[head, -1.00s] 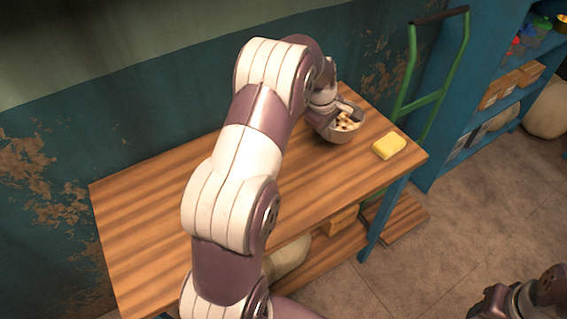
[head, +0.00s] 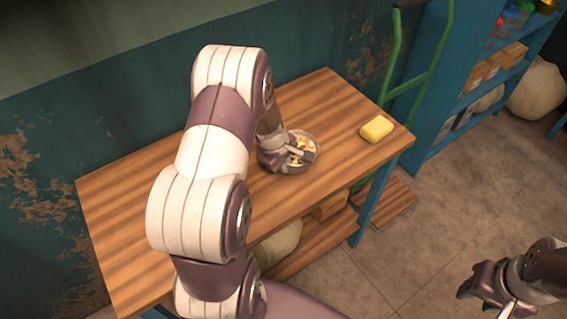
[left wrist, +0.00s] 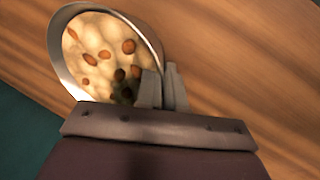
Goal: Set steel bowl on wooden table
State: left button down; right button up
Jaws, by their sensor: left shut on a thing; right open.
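The steel bowl (head: 301,167) holds pale contents with brown pieces. It is at or just above the top of the wooden table (head: 345,110), right of the middle; I cannot tell if it touches the wood. My left gripper (head: 297,155) is shut on the bowl's near rim. In the left wrist view the bowl (left wrist: 56,50) is at the upper left, with the left fingers (left wrist: 163,88) pinching its wall and the table's wood grain beyond. My right gripper (head: 488,300) is open and empty, low over the floor at the lower right.
A yellow sponge-like block (head: 377,129) lies on the table right of the bowl. A green hand-truck frame (head: 431,70) and a blue shelf (head: 435,125) stand beyond the table's right end. The front and left of the tabletop are bare.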

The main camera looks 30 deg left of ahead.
pick_arm(q)
jog(key=c, duration=1.3)
grip_release()
jog(key=shift+o, duration=0.2)
jog(key=shift+r, duration=0.4)
jog(key=v, duration=1.1)
jog(key=s+d+r+m+g, duration=0.1)
jog(key=s+d+m, duration=0.9)
jog(key=d+m, duration=0.4)
jog(key=m+p, duration=0.1)
jog(key=m, duration=0.2)
jog(key=shift+s+g, duration=0.25)
jog(key=shift+g, duration=0.15)
